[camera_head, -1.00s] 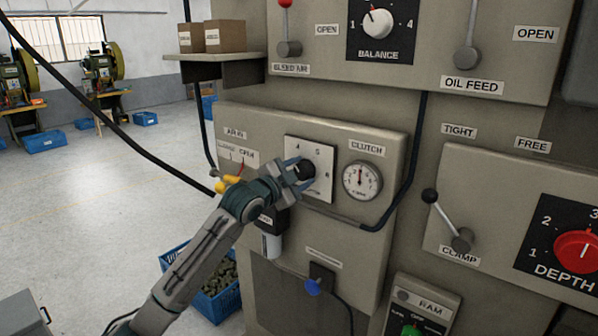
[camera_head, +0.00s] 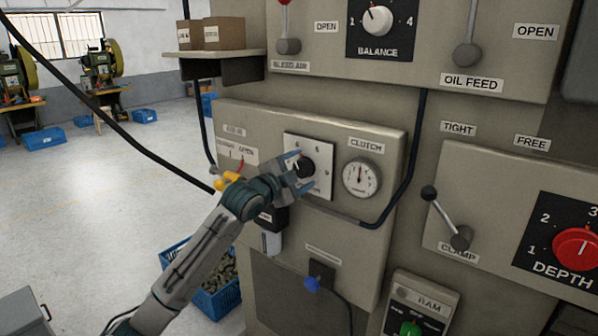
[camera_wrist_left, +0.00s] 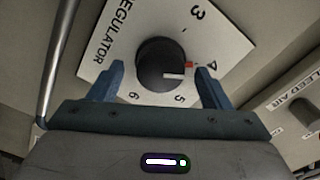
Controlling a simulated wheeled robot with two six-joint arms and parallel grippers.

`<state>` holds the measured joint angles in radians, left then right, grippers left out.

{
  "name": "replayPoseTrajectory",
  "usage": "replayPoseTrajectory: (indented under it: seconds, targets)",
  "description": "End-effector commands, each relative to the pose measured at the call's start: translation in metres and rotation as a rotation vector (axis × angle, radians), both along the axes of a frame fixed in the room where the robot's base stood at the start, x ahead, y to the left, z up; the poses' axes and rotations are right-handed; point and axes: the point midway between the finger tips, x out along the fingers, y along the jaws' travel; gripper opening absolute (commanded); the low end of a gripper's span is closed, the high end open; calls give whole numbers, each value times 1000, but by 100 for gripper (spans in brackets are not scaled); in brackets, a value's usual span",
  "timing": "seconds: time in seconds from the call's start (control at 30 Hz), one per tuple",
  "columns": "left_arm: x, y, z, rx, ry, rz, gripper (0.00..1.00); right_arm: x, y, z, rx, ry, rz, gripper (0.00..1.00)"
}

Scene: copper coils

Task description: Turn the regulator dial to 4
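The regulator dial (camera_head: 305,167) is a round black knob on a white plate (camera_head: 322,186) with numbers, left of the clutch gauge. In the left wrist view the dial (camera_wrist_left: 160,64) has a white pointer line directed to the right, toward the side with 4 and 5. A small red mark sits at the knob's edge by the 4. My left gripper (camera_head: 297,174) is open in front of the dial. In the left wrist view its blue fingers (camera_wrist_left: 160,84) stand on either side of the knob, with gaps on both sides. My right gripper is not in view.
A clutch gauge (camera_head: 361,179) is right of the plate. A yellow fitting (camera_head: 227,181) and a filter bowl (camera_head: 271,242) are close to my left wrist. A black cable (camera_head: 409,165) loops below the gauge. A blue crate (camera_head: 213,301) stands on the floor below.

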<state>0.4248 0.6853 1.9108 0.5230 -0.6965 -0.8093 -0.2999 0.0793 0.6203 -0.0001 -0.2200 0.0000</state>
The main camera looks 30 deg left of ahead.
Motion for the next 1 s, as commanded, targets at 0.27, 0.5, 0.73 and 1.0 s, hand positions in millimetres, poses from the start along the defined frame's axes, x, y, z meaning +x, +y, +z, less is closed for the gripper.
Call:
replayPoseTrajectory:
  seconds: [0.27,0.5,0.73,1.0]
  targets:
    - [-1,0,0,0,0,0,71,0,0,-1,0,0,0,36]
    - [-20,3,-4,7,0,2,71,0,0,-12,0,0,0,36]
    - [-51,5,-4,8,1,1,71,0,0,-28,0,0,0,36]
    - [-78,7,-4,8,1,1,71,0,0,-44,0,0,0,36]
